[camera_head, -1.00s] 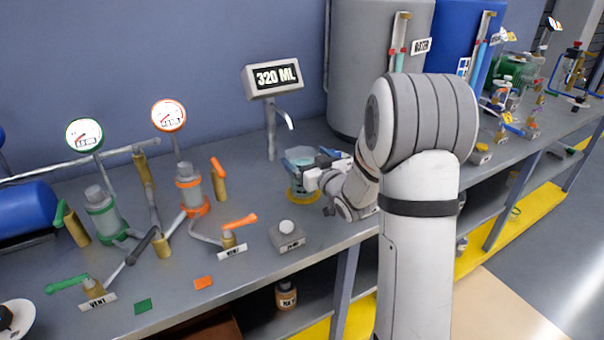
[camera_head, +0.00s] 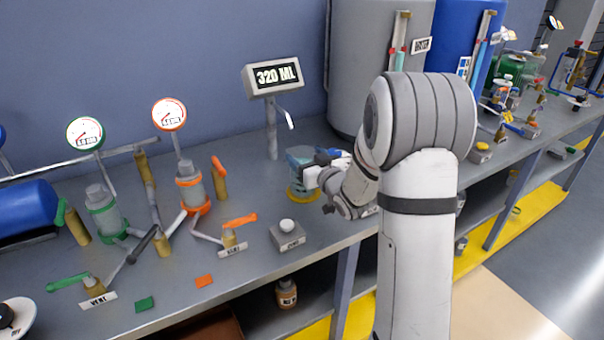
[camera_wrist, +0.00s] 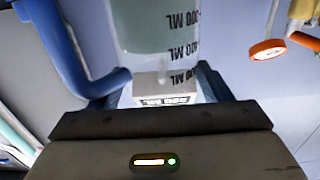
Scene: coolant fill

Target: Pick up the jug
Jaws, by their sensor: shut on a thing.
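The jug (camera_head: 300,160) is a clear vessel with a greenish-blue tint, upright at the yellow ring (camera_head: 302,196) under the spout of the display post. I cannot tell whether its base is clear of the bench. In the wrist view the jug (camera_wrist: 150,28) fills the upper middle, with black ML marks on its wall. My gripper (camera_head: 318,172) is at the jug's right side and shut on it. The exact contact of the fingers is partly hidden by my own wrist. A curved blue piece, which may be the handle, shows at the left of the wrist view.
The display (camera_head: 272,77) reading 320 ML stands behind the jug, its spout (camera_head: 287,118) close above. A button box (camera_head: 287,235) lies in front. Orange and green valves and gauges crowd the left. Grey (camera_head: 370,50) and blue tanks stand behind right.

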